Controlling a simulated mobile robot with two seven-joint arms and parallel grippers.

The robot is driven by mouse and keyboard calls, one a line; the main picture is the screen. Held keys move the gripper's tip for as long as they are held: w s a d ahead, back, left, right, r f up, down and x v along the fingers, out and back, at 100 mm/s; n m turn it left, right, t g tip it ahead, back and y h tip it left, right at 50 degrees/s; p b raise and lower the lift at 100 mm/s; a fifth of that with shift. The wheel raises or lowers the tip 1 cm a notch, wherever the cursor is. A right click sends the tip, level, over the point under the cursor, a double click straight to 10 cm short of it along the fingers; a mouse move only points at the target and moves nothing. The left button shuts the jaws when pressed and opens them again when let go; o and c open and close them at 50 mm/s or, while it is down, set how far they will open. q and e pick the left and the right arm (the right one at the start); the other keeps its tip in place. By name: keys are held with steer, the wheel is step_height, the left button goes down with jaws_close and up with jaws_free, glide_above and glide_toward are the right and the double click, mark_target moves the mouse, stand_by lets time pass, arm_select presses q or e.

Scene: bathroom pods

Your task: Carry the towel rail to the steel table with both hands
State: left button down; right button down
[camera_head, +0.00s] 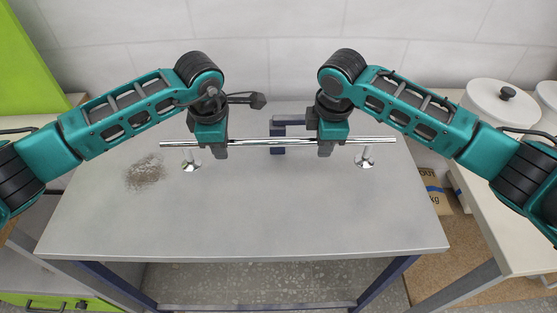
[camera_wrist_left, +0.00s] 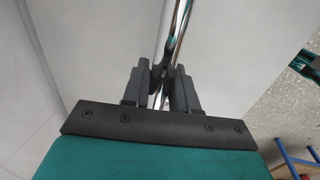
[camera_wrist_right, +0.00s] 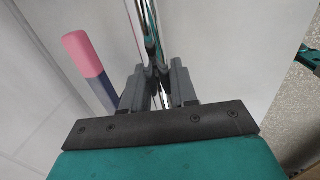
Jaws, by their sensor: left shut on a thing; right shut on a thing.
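The towel rail (camera_head: 278,142) is a long chrome bar with two short posts ending in round flanges. It spans left to right over the grey steel table (camera_head: 260,220). My left gripper (camera_head: 220,152) is shut on the bar left of its middle; the bar also runs between its fingers in the left wrist view (camera_wrist_left: 170,60). My right gripper (camera_head: 324,150) is shut on the bar right of its middle, as the right wrist view also shows (camera_wrist_right: 150,40). The flanges are at or just above the tabletop; I cannot tell if they touch.
A dark speckled patch (camera_head: 145,172) marks the table's left side. A blue-grey item (camera_head: 278,138) lies behind the bar, and a dark tool-like thing (camera_head: 256,100) is near the back. White lidded pots (camera_head: 495,100) stand on a side counter at right. The table's front half is clear.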

arm_select(q)
steer(key=shift+r, duration=0.1)
arm_select(e)
steer(key=shift+r, duration=0.1)
